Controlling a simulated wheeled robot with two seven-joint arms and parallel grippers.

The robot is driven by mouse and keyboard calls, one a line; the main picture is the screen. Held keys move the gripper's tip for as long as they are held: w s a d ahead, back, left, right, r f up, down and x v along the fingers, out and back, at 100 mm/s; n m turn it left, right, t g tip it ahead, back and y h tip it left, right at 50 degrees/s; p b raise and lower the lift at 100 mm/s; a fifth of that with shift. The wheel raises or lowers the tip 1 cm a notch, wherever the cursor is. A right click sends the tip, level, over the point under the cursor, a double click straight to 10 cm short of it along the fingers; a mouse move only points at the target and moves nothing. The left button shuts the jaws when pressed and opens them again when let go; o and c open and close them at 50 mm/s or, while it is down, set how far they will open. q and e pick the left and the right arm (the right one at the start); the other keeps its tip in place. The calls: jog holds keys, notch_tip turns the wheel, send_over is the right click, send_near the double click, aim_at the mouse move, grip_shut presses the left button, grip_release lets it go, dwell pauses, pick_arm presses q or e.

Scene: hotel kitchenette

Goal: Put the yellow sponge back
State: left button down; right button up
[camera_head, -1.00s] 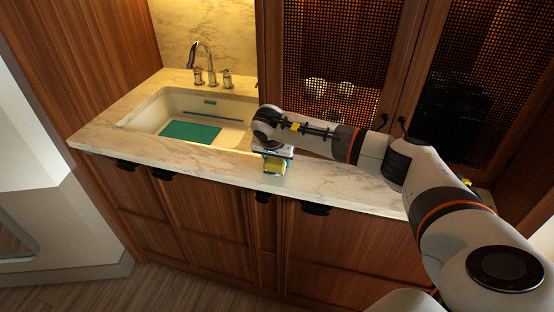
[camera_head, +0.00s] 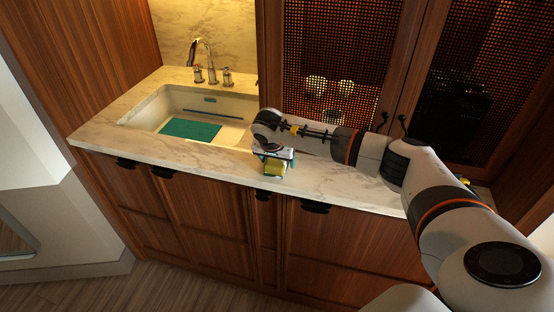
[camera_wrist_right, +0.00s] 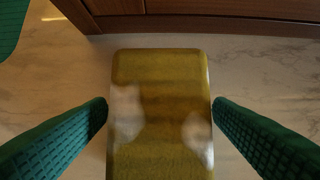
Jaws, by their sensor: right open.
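The yellow sponge (camera_head: 275,169) is on or just above the marble counter, to the right of the sink. In the right wrist view the sponge (camera_wrist_right: 160,85) lies lengthwise between the two green fingers. My right gripper (camera_head: 275,164) points down over it, with one finger on each side. The right gripper (camera_wrist_right: 160,108) is open, with its fingertips very close to the sponge's sides. I cannot tell whether they touch it. My left gripper is not in view.
The white sink (camera_head: 225,110) with a teal mat (camera_head: 190,130) and a blue bar is on the left. The tap (camera_head: 203,62) stands behind it. Cabinet doors with mesh (camera_head: 340,60) rise behind the counter (camera_head: 325,180). A green edge (camera_wrist_right: 10,25) shows in the wrist view's corner.

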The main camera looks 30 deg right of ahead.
jog(key=b+v, duration=0.3)
jog(key=v, duration=0.9)
jog(key=a+f+m+t+y, duration=0.4)
jog(key=a+f+m+y, duration=1.2)
jog(key=a+f+m, duration=0.75)
jog(key=s+d+f+m+t+h, duration=0.1)
jog(key=s+d+f+m+h, duration=0.25)
jog(key=s+f+m, duration=0.4)
jog(key=s+d+f+m+t+h, duration=0.1)
jog(key=s+d+f+m+h, duration=0.3)
jog(key=f+m, duration=0.6)
jog(key=s+d+f+m+h, duration=0.2)
jog(key=s+d+f+m, duration=0.4)
jog(key=f, duration=0.4)
jog(key=s+f+m+g+h, duration=0.1)
jog(key=s+f+m, duration=0.3)
jog(key=s, duration=0.6)
jog(key=s+f+m+g+h, duration=0.1)
jog(key=s+f+m+g, duration=0.3)
jog(key=s, duration=0.7)
jog(key=s+f+m+g+h, duration=0.1)
jog(key=s+f+m+g, duration=0.2)
jog(key=s, duration=0.8)
jog(key=shift+s+a+f+m, duration=0.15)
jog(key=shift+s+f+m, duration=0.2)
jog(key=shift+m, duration=0.45)
